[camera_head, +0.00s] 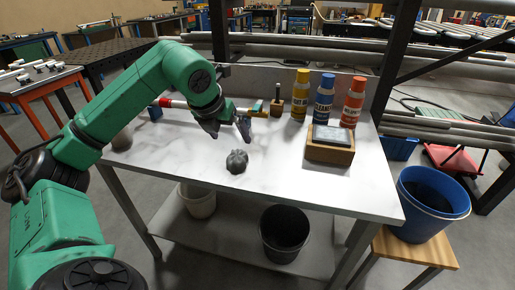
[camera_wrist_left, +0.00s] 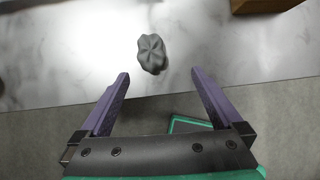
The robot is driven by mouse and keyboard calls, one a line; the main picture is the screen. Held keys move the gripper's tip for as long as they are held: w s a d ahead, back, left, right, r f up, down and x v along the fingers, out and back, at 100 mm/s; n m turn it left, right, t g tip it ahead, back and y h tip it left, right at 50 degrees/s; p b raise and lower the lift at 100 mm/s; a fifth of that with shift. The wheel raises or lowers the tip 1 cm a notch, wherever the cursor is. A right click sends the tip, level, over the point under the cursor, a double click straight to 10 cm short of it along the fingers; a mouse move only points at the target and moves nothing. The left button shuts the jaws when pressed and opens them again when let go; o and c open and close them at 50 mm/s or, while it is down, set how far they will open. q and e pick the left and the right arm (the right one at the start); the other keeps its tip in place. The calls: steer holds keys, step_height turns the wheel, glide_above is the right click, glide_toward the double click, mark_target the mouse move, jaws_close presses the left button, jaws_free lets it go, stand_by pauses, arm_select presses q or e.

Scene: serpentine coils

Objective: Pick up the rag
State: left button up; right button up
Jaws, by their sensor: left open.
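The rag (camera_head: 237,161) is a crumpled dark grey bundle on the white table, near its front edge in the head view. It also shows in the left wrist view (camera_wrist_left: 152,54), beyond the fingertips and between their lines. My left gripper (camera_head: 228,130) is above the table, behind and above the rag in the head view, apart from it. In the left wrist view its two purple fingers (camera_wrist_left: 159,78) are spread wide with nothing between them. My right gripper is not in view.
Yellow, blue and orange bottles (camera_head: 324,97) stand at the table's back right, behind a wooden block with a grey top (camera_head: 330,146). A red and white tool (camera_head: 174,103) lies at the back left. A blue bucket (camera_head: 432,204) stands on a stool at right. The table around the rag is clear.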

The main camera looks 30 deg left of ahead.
arm_select(q)
steer(key=a, duration=0.2)
glide_toward(236, 154)
steer(key=f, duration=0.1)
steer(key=w+f, duration=0.1)
steer(key=shift+d+f+y+p, duration=0.15)
steer(key=shift+f+y+p, duration=0.15)
steer(key=shift+y+p, duration=0.1)
steer(key=p+x, duration=0.2)
steer(key=x, duration=0.4)
steer(key=shift+w+f, duration=0.15)
steer(key=shift+f, duration=0.05)
steer(key=shift+w+f, duration=0.1)
steer(key=shift+f, duration=0.05)
steer(key=c, duration=1.2)
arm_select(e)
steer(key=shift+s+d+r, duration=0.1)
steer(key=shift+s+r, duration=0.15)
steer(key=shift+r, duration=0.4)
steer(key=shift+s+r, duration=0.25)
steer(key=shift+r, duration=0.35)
arm_select(q)
steer(key=shift+c, duration=0.2)
steer(key=shift+r, duration=0.4)
step_height(236, 154, up, 19)
steer(key=p, duration=0.1)
steer(key=shift+r, duration=0.2)
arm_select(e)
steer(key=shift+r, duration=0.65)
